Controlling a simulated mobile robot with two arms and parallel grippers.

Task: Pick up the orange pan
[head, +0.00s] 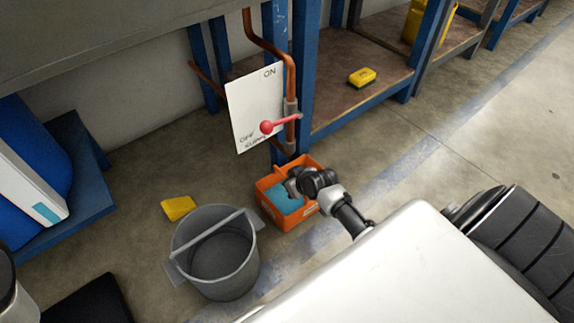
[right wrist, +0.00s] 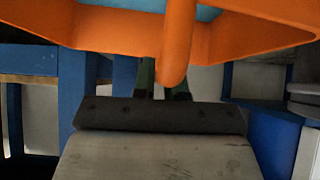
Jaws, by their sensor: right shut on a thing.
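The orange pan (head: 286,222) is in the middle of the head view, below the supply valve, with something blue (head: 287,203) inside it. The gripper is shut on the pan. I cannot tell whether the pan touches the floor. My left gripper is not in view.
A grey bucket (head: 216,267) with a bar across it stands left of the pan. A yellow block (head: 178,208) lies behind the bucket. A white valve sign (head: 254,110) with a red lever (head: 280,123) and copper pipe rises behind the pan. Blue-framed shelves (head: 345,105) stand behind.

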